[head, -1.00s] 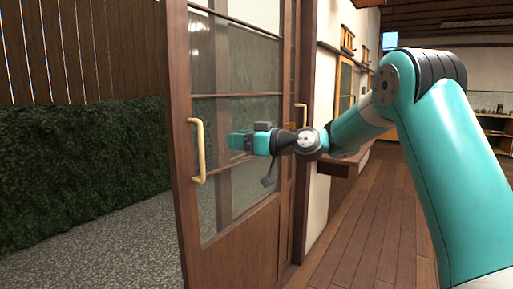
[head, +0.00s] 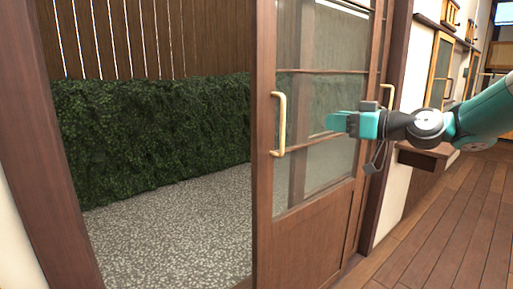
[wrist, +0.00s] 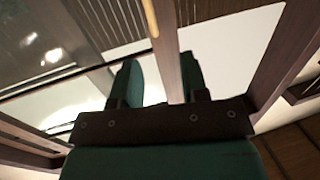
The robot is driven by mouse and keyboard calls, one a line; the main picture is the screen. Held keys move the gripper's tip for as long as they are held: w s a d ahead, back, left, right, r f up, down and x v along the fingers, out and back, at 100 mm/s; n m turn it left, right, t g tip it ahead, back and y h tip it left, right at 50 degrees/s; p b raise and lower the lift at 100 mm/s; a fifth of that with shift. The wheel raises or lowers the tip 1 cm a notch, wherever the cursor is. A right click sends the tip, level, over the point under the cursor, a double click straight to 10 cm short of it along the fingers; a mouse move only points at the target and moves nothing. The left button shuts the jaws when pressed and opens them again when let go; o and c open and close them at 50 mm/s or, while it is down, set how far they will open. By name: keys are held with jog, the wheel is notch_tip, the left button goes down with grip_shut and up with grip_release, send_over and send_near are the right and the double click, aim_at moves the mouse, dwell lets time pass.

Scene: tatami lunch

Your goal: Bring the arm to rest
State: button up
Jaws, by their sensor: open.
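My arm reaches in from the right in the head view. My gripper (head: 338,123) is a teal pair of jaws at the arm's end. It points left, in front of the glass panes of the sliding door, to the right of the door's pale handle (head: 279,124). In the wrist view my gripper (wrist: 158,82) shows its two teal fingers apart. A wooden strip of the door frame (wrist: 163,45) shows beyond the gap between them. I see nothing held. I cannot tell how far the fingers are from the door.
The wooden sliding door (head: 310,228) stands beside a wide opening on its left. Beyond are gravel ground (head: 180,232) and a green hedge (head: 150,130). A small wooden ledge (head: 425,150) juts from the wall near my arm. The plank floor (head: 440,225) at right is clear.

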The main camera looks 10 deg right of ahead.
jog(key=s+a+f+g+h, duration=0.1)
jog(key=s+a+f+g, duration=0.15)
jog(key=s+a, duration=0.35)
jog(key=s+a+f+g+h, duration=0.1)
jog(key=s+a+f+g, duration=0.1)
jog(key=s+a+g, duration=0.35)
jog(key=s+a+f+m+g+h, duration=0.1)
jog(key=s+f+g+h, duration=0.2)
jog(key=s, duration=0.8)
jog(key=s+f+g+h, duration=0.1)
jog(key=s+f+h, duration=0.3)
jog(key=s, duration=0.7)
notch_tip(320, 180, up, 12)
jog(key=s+p, duration=0.2)
jog(key=p, duration=1.2)
jog(key=shift+d+m+y, duration=0.35)
jog(key=shift+m+y, duration=0.05)
jog(key=shift+f, duration=0.1)
